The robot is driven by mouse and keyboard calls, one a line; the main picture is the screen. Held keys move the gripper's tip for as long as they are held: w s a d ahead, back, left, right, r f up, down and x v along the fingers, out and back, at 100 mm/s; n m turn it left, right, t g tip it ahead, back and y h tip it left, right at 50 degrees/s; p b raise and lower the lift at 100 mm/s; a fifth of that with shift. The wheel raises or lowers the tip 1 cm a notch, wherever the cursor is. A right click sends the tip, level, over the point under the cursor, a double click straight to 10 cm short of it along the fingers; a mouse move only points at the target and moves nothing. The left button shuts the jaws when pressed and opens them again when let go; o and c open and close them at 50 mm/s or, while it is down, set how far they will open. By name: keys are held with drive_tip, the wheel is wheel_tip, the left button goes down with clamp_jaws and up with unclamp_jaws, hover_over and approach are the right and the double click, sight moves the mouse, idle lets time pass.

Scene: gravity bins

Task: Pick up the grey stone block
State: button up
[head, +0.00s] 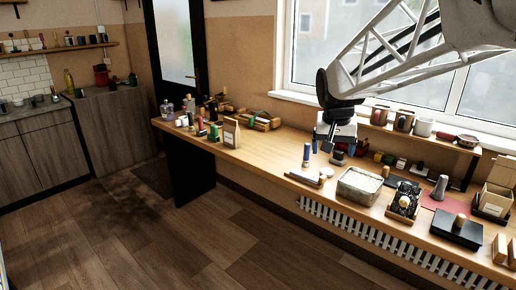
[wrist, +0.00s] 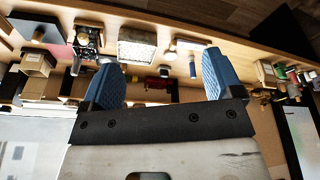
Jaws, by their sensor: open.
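The grey stone block (head: 360,186) is a pale, rough, speckled rectangular block lying on the wooden counter near its front edge. It also shows in the wrist view (wrist: 137,46), at the top between the two fingers and a little left of centre. My gripper (head: 333,147) hangs above the counter, higher than the block and behind and left of it in the head view. Its two blue fingers are spread apart, and nothing is between them in the wrist view (wrist: 158,62).
A blue-and-white cylinder (head: 306,156) stands left of the block. A dark mechanical piece (head: 405,198) stands to its right, then a grey cone-like object (head: 439,188) and a black box (head: 457,230). Mugs (head: 404,120) stand on a sill shelf behind.

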drive_tip(key=w+d+f+m, duration=0.1)
drive_tip(key=w+d, duration=0.1)
drive_tip(key=w, duration=0.5)
drive_tip(key=w+d+m, duration=0.1)
drive_tip(key=w+d, duration=0.2)
drive_tip(key=w, duration=0.5)
drive_tip(key=m+h, duration=0.2)
drive_tip(key=m, duration=0.3)
hover_over(339, 152)
drive_tip(key=s+a, duration=0.1)
drive_tip(key=a, duration=0.1)
wheel_tip(339, 152, down, 22)
drive_tip(key=shift+s, duration=0.2)
drive_tip(key=shift+f, duration=0.1)
drive_tip(key=shift+x, duration=1.2)
